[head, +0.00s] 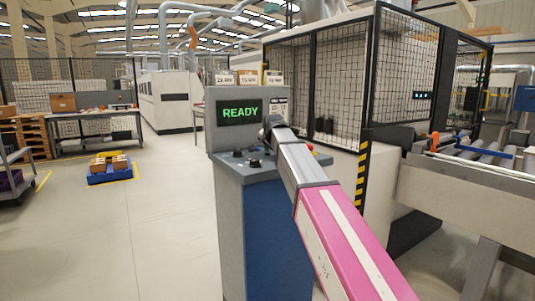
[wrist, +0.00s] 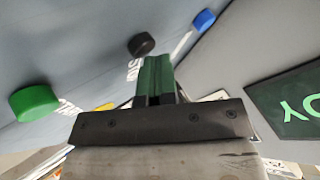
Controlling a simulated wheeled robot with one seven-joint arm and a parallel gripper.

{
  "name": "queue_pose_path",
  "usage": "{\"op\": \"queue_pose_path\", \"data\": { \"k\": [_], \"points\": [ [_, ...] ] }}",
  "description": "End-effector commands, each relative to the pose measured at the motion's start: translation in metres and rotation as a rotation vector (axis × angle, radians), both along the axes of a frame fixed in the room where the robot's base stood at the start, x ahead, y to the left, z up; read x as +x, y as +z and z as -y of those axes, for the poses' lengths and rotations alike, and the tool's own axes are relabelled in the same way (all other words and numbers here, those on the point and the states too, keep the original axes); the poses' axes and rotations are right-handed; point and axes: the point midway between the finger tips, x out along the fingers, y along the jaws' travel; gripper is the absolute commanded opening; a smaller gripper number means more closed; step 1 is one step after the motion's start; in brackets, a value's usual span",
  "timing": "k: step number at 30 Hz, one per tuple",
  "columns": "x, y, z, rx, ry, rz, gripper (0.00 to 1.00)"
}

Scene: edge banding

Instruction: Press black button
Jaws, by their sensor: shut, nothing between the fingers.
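The black button (wrist: 141,44) is a short round knob on the grey console panel in the wrist view. My gripper (wrist: 154,62) is shut and empty, its fingertips pointing at the panel just below and slightly right of the black button in the picture. I cannot tell whether they touch it. In the head view the console (head: 232,172) has a grey top and blue front. My arm covers part of its top, and the fingertips are not clear there. Small dark knobs (head: 238,153) show left of my arm, but I cannot tell which is the black button.
A green button (wrist: 35,102) and a blue button (wrist: 204,19) flank the black one; a yellow part (wrist: 105,106) is partly hidden. The screen (head: 240,111) reads READY. A red button (head: 310,147) shows right of my arm. A fenced machine (head: 400,75) stands behind.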

Motion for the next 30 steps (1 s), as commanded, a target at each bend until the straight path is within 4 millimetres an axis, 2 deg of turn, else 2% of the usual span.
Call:
{"op": "queue_pose_path", "data": {
  "k": [13,25,30],
  "points": [
    [0.000,0.016,0.000,0.001,0.001,0.001,0.00],
    [0.000,0.018,0.000,0.000,0.000,0.000,0.00],
    [0.000,0.026,0.000,0.000,0.000,0.000,0.00]
  ]
}}
